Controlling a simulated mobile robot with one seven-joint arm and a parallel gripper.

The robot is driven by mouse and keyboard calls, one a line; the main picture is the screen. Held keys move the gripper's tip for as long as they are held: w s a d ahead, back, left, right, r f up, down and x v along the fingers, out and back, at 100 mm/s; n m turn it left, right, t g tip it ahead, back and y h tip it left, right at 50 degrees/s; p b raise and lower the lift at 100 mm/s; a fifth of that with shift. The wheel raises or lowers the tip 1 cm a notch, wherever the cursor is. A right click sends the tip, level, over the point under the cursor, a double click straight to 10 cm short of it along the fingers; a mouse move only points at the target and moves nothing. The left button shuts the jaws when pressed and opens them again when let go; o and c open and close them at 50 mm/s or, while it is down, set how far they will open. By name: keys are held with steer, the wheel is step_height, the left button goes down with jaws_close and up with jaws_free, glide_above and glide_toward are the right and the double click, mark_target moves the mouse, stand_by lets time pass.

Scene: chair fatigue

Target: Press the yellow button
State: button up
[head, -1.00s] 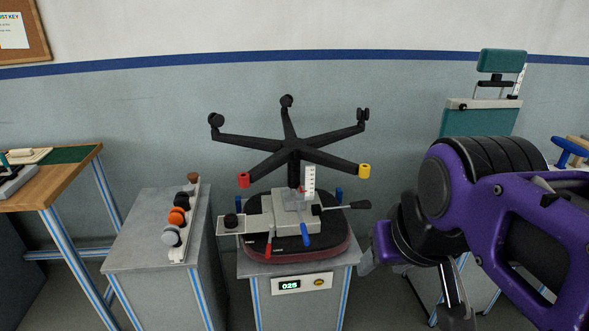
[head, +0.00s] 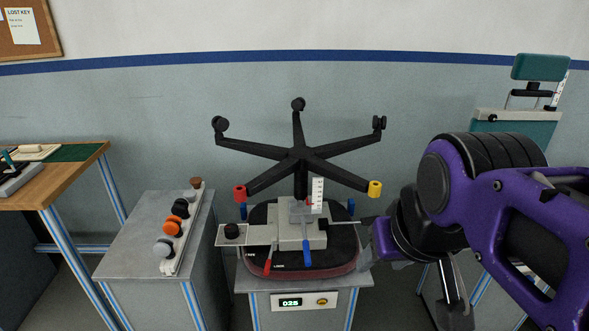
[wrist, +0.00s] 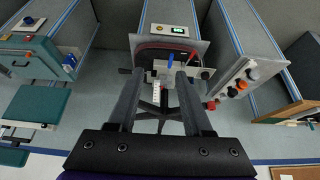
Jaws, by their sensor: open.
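The yellow button (head: 322,301) sits on the right of a white panel (head: 308,309) on the front of the middle bench. A lit display (head: 290,302) reading about 025 is left of it. My gripper (wrist: 158,73) is open and empty in the wrist view, its two fingers pointing toward the bench. The panel shows small beyond the fingertips (wrist: 170,31). In the head view my arm is at the right and the fingers are hard to make out, right of the bench and apart from the button.
An upside-down chair base (head: 301,155) with red and yellow end caps stands above the seat (head: 340,250) on the middle bench. A cabinet (head: 150,210) with several knobs stands left. A wooden table (head: 75,175) is farther left. A teal chair (head: 540,68) is at the right.

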jaws_close()
stand_by(1.5)
